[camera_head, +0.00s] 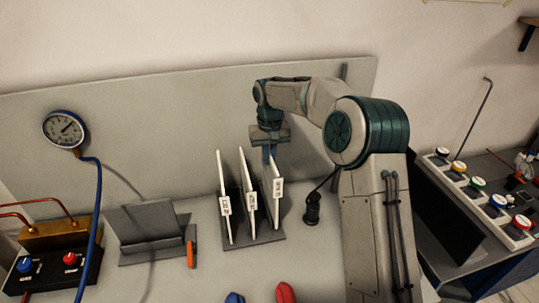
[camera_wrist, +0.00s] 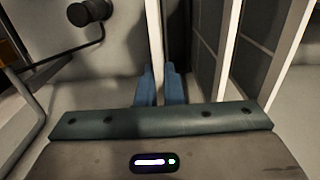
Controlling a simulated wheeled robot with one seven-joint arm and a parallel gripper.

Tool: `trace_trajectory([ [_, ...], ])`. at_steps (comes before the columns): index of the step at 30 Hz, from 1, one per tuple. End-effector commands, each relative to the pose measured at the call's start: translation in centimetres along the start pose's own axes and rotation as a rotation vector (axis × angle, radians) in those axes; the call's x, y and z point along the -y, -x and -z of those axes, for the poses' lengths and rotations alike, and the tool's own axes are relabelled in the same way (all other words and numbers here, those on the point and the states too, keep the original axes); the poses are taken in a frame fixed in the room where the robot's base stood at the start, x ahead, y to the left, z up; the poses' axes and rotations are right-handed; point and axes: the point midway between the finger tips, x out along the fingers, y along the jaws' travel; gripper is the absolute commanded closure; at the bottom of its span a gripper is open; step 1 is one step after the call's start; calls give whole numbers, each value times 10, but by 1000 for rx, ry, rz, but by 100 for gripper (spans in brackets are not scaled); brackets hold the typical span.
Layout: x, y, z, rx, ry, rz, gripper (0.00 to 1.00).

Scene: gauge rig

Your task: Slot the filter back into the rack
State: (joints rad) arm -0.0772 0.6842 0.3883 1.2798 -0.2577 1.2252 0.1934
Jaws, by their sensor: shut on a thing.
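My gripper (camera_head: 270,153) points down and is shut on the top edge of the rightmost filter (camera_head: 277,186), a thin white-framed panel with a label on its front edge. In the wrist view my two blue fingers (camera_wrist: 160,88) pinch the white edge of this filter (camera_wrist: 155,35). The filter stands upright over the right side of the dark rack (camera_head: 262,239). I cannot tell if its lower edge is fully seated. Two similar filters stand in the rack to its left, the middle one (camera_head: 247,196) and the left one (camera_head: 224,200).
A black knob-like object (camera_head: 312,208) on a cord is just right of the rack. A grey stand (camera_head: 145,225) with an orange-handled item (camera_head: 190,254) is to the left. Red (camera_head: 285,292) and blue (camera_head: 234,298) objects lie in front.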

Motion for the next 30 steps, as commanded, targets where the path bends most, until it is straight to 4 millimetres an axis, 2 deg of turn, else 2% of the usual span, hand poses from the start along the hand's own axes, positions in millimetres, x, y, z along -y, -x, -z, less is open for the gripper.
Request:
trace_trajectory([
  [30, 0, -32, 0, 0, 0, 0, 100],
])
